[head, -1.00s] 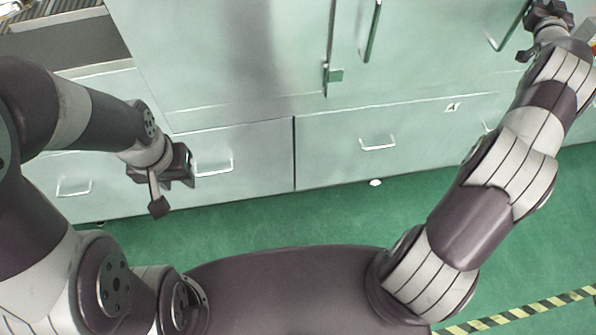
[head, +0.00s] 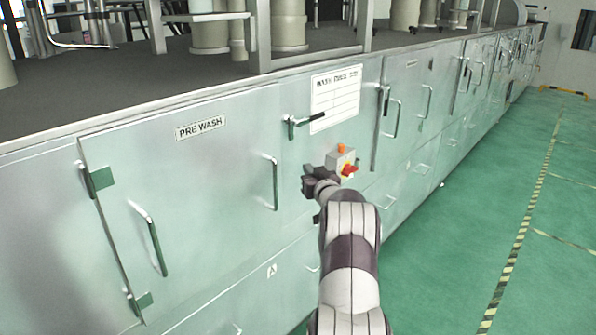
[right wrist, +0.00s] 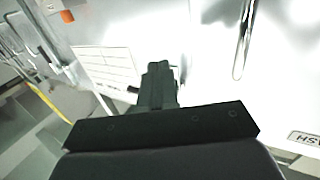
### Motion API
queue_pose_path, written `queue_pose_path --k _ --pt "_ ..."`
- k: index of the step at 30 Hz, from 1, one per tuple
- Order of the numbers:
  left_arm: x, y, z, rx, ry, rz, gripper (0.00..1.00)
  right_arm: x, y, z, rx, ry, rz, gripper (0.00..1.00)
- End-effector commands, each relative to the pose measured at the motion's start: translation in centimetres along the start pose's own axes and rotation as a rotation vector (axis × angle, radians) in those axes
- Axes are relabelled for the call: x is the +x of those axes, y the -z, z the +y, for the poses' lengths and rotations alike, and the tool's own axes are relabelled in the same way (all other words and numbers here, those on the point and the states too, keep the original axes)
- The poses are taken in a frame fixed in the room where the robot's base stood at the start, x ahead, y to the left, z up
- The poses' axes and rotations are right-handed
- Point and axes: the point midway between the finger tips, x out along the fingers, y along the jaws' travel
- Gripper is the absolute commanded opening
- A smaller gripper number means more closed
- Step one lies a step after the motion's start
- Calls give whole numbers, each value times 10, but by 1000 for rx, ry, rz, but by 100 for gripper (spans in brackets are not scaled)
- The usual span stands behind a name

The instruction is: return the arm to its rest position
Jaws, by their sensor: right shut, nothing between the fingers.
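My right arm reaches up from the bottom of the head view, ending in the dark right gripper (head: 310,186) in front of the pale green cabinet fronts. The gripper is left of a small grey control box (head: 342,163) with an orange button and a red knob. I cannot tell whether it touches the cabinet. In the right wrist view, the right gripper's fingers (right wrist: 158,85) are together with nothing between them. My left gripper is out of view.
Cabinet doors with handles run along the left, one labelled PRE WASH (head: 201,127). A white chart (head: 335,97) hangs above the control box. Pale containers (head: 288,25) stand on the dark counter. The green floor (head: 470,220) on the right is clear, with striped tape.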

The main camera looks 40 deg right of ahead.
Motion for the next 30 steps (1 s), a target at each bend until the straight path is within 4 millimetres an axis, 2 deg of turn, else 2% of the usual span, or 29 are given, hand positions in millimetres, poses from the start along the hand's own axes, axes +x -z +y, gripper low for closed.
queue_pose_path --k 3,7,17,19,20,22,23,24,25,26,27,29,30 --pt "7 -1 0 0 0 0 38 -21 -2 12 -1 -3 0 0" --pt "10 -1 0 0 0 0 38 -36 -2 21 -1 -2 -2 0" --pt "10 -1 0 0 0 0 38 -42 -3 25 -20 -6 -12 0" --pt "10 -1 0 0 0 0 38 -44 -21 36 -51 -63 -88 0" --pt "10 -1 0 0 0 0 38 -49 -37 41 -50 -96 -141 0" --pt "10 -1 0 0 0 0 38 -73 -84 52 -35 -190 -325 0" --pt "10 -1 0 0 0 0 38 -90 -106 46 -26 -225 -436 0" --pt "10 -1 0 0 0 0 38 -113 -130 22 -18 -241 -590 0" --pt "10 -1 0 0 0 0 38 -131 -144 -1 -15 -236 -694 0" --pt "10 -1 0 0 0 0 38 -148 -154 -25 -15 -223 -786 0" --pt "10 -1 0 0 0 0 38 -174 -165 -57 -21 -196 -901 0" --pt "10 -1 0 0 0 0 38 -214 -175 -105 -34 -141 -1055 0" --pt "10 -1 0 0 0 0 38 -244 -179 -135 -48 -98 -1149 0"
